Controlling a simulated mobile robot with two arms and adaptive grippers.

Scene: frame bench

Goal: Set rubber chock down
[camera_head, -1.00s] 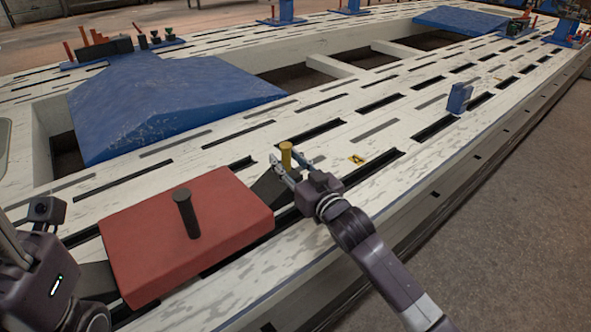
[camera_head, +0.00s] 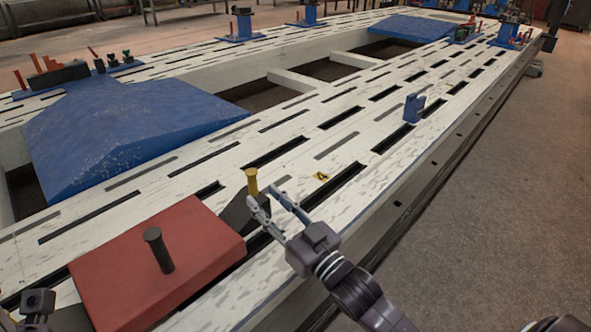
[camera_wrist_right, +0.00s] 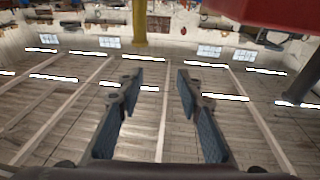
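The red block (camera_head: 205,240) with a dark peg (camera_head: 158,250) lies left of the chock. A small blue block (camera_head: 414,108) and a yellow marker (camera_head: 320,177) are on the bench (camera_head: 290,150). Blue ramps (camera_head: 130,125) stand farther back. The bench's right edge drops to the floor.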

